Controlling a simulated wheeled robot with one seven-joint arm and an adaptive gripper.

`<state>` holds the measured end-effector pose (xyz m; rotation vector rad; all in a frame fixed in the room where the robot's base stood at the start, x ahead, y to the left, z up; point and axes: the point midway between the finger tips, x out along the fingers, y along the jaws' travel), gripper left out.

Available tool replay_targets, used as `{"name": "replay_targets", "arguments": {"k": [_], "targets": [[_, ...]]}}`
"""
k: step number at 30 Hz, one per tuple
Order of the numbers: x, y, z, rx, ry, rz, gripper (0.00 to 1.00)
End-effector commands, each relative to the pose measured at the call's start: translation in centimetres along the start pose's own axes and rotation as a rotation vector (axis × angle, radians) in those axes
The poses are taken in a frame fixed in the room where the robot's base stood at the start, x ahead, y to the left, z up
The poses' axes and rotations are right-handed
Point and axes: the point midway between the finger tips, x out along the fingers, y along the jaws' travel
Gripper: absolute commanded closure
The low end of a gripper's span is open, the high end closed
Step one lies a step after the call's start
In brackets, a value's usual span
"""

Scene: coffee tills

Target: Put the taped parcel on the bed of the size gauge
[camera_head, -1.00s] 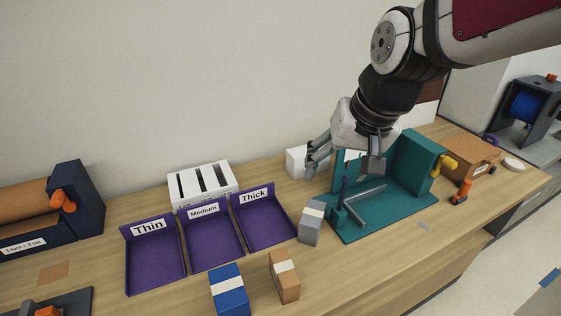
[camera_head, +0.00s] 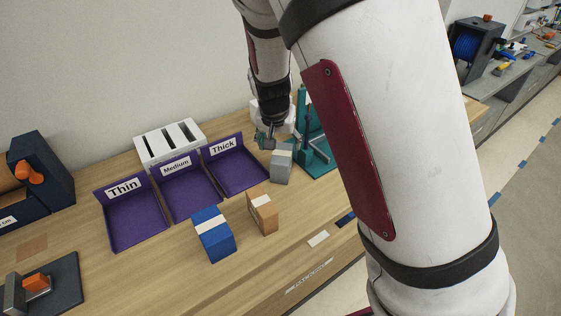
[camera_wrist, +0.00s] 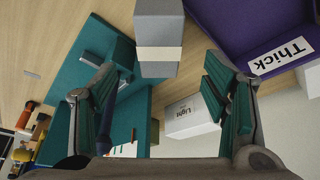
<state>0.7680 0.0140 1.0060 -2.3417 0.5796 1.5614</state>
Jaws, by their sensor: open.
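Three block-like parcels with a pale band stand on the wooden counter: grey (camera_head: 281,172), blue (camera_head: 214,242) and brown (camera_head: 262,217). Which one is meant by taped I cannot tell. The teal size gauge (camera_head: 318,163) is right of the grey parcel, largely hidden by my arm; its teal surfaces also show in the wrist view (camera_wrist: 78,75). My gripper (camera_head: 268,140) is open and empty, close behind the grey parcel. In the wrist view the grey parcel (camera_wrist: 158,25) shows ahead, its near end between my open fingertips (camera_wrist: 162,75). Contact is not visible.
Purple trays labelled Thin (camera_head: 137,222), Medium (camera_head: 188,191) and Thick (camera_head: 236,172) lie left of the grey parcel. A white slotted box (camera_head: 168,143) stands behind them. A white box marked Light (camera_wrist: 190,117) is near my right finger. The counter's front is partly clear.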

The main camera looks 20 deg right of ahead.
Motion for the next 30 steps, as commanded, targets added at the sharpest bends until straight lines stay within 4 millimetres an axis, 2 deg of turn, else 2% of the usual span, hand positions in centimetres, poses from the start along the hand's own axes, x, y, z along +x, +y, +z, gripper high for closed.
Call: {"name": "replay_targets", "arguments": {"k": [1, 3, 9, 16, 24, 30], "targets": [[1.4, 0.1, 0.0, 0.001, -0.003, 0.004, 0.32], [2.7, 0.2, 0.0, 0.001, -0.004, 0.005, 0.32], [5.6, 0.1, 0.0, -0.001, -0.002, 0.002, 0.32], [7.0, 0.1, 0.1, 0.0, -0.002, 0.001, 0.32], [10.8, 0.2, 0.3, -0.002, -0.003, 0.002, 0.32], [11.7, 0.2, 0.3, -0.002, -0.002, 0.0, 0.32]]}}
